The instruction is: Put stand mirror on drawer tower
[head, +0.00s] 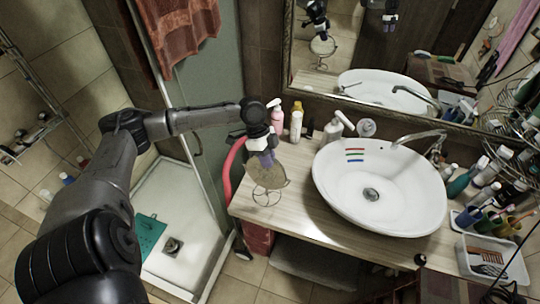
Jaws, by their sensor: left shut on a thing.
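My left gripper (266,156) is shut on the stand mirror (267,172), a round disc on a thin wire stand. It holds the mirror roughly upright at the left end of the wooden counter. The gripper covers the mirror's upper part. I cannot tell whether the wire base touches the counter top or hangs just above it. I cannot surely make out the drawer tower; a red piece (257,238) shows under the counter's left end, partly hidden. My right gripper does not show directly.
The counter (290,207) carries a white basin (345,195) at its middle. A pink bottle (277,118), a yellowish bottle (296,122) and a white pump bottle (333,130) stand behind. Several bottles and a white tray (490,262) crowd the right side. A shower tray (195,215) lies left.

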